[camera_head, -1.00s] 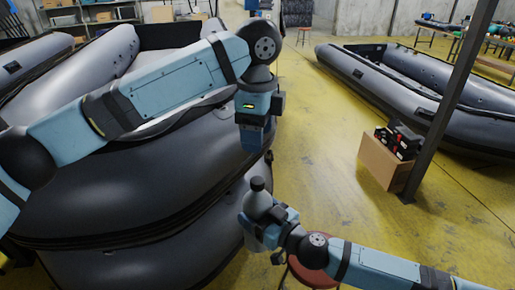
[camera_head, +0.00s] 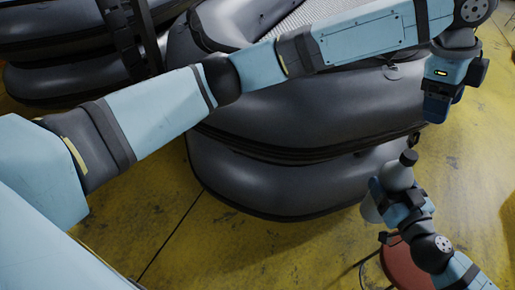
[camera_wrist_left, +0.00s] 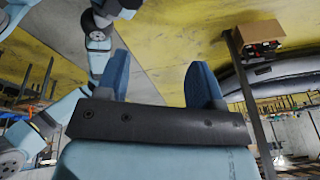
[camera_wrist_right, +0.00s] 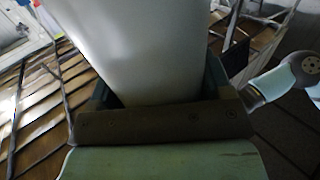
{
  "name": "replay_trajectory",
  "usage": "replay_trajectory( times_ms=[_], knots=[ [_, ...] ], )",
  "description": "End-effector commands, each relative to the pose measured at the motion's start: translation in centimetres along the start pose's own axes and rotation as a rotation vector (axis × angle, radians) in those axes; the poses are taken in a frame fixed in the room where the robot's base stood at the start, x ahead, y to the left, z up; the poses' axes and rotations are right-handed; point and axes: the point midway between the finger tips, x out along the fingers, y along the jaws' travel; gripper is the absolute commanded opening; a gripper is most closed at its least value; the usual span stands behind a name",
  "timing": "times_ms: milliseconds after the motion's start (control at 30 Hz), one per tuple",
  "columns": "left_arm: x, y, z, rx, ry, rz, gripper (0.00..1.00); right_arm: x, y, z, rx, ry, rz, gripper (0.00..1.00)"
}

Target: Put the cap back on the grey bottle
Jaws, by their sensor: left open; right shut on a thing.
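The grey bottle (camera_head: 400,178) stands nearly upright, slightly tilted, in my right gripper (camera_head: 386,200), which is shut around its body. A dark cap (camera_head: 409,157) sits at the top of the bottle; I cannot tell how tightly. The bottle also fills the top of the right wrist view (camera_wrist_right: 150,50), where its top is out of sight. My left gripper (camera_head: 436,110) is above and a little right of the cap, pointing down, apart from it. In the left wrist view its two blue fingers (camera_wrist_left: 158,78) are spread with nothing between them.
Stacked grey inflatable boats (camera_head: 300,180) stand behind and left of the bottle. A red round stool (camera_head: 402,268) is on the yellow floor below my right arm. A cardboard box (camera_wrist_left: 258,30) shows in the left wrist view. Floor right of the grippers looks clear.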

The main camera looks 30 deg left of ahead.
Motion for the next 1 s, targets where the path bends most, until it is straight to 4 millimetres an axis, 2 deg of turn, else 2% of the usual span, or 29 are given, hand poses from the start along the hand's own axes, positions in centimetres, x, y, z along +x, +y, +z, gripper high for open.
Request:
replay_trajectory(
  times_ms=[33, 167, 267, 367, 400, 533, 600, 733, 867, 1000],
  knots=[
    [0.9, -0.8, 0.8, -0.039, 0.070, -0.028, 0.61, 0.0, 0.0, 0.0, 0.000, 0.000, 0.000, 0.07],
    [2.4, -3.4, 3.8, -0.156, 0.234, -0.140, 0.61, 0.0, 0.0, 0.0, 0.000, 0.001, 0.000, 0.07],
    [3.8, -5.1, 7.3, -0.263, 0.333, -0.232, 0.61, 0.0, 0.0, 0.0, 0.000, 0.001, 0.000, 0.07],
    [5.5, -6.4, 11.8, -0.382, 0.404, -0.326, 0.61, 0.0, 0.0, 0.0, 0.000, 0.000, 0.000, 0.07],
    [6.4, -6.7, 13.9, -0.432, 0.425, -0.363, 0.61, 0.0, 0.0, 0.0, 0.000, 0.000, 0.000, 0.07],
    [9.8, -6.6, 20.9, -0.593, 0.461, -0.482, 0.61, 0.0, 0.0, 0.0, 0.000, 0.000, 0.000, 0.07],
    [12.0, -5.7, 24.4, -0.676, 0.462, -0.536, 0.61, 0.0, 0.0, 0.0, 0.000, 0.000, 0.000, 0.07],
    [16.7, -2.8, 29.1, -0.811, 0.450, -0.612, 0.61, 0.0, 0.0, 0.0, 0.000, 0.000, 0.000, 0.07],
    [21.5, 1.3, 31.2, -0.922, 0.437, -0.659, 0.61, 0.0, 0.0, 0.0, 0.000, 0.000, 0.000, 0.07],
    [26.2, 6.4, 31.6, -1.023, 0.435, -0.693, 0.61, 0.0, 0.0, 0.0, 0.000, 0.000, 0.000, 0.07]
  ],
)
